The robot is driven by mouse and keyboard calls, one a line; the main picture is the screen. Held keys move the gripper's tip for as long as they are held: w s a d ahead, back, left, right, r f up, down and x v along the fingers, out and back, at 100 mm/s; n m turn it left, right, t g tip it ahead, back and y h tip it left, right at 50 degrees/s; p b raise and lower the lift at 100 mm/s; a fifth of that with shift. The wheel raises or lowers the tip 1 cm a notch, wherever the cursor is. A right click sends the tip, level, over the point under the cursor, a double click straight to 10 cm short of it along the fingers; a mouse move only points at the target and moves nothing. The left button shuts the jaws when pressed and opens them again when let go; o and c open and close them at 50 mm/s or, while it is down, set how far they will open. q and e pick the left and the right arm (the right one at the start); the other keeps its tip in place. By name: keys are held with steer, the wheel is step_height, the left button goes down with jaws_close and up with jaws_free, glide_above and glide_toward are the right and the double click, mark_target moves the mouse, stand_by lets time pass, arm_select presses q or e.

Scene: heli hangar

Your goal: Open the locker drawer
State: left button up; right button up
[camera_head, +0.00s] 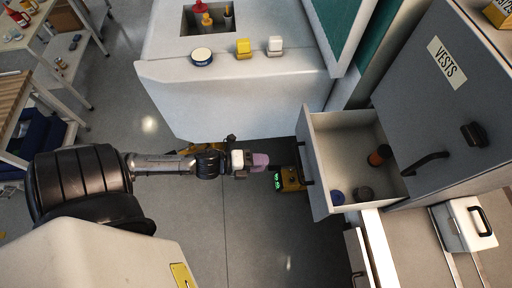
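The locker drawer (318,188) is pulled out from the grey locker on the right. Its inside shows, with a blue round item (337,197), a dark round item (364,194) and an orange-and-black cylinder (379,155) in it. The drawer's dark handle (304,163) is on its left-facing front. My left gripper (262,161), with pinkish tips, is to the left of this handle, with a gap between them in the picture. Whether its fingers are open or shut is unclear. My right gripper is not in view.
A locker door marked VESTS (447,62) has a dark handle. A white cabinet (235,95) stands ahead, with small items on top. A yellow device with green digits (290,180) is low beside the drawer. A white case (465,224) lies at right. Open floor (250,245) is below my arm.

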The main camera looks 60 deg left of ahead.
arm_select(q)
steer(key=shift+s+a+r, duration=0.15)
steer(key=shift+s+a, duration=0.15)
steer(key=shift+s, duration=0.25)
stand_by(0.4)
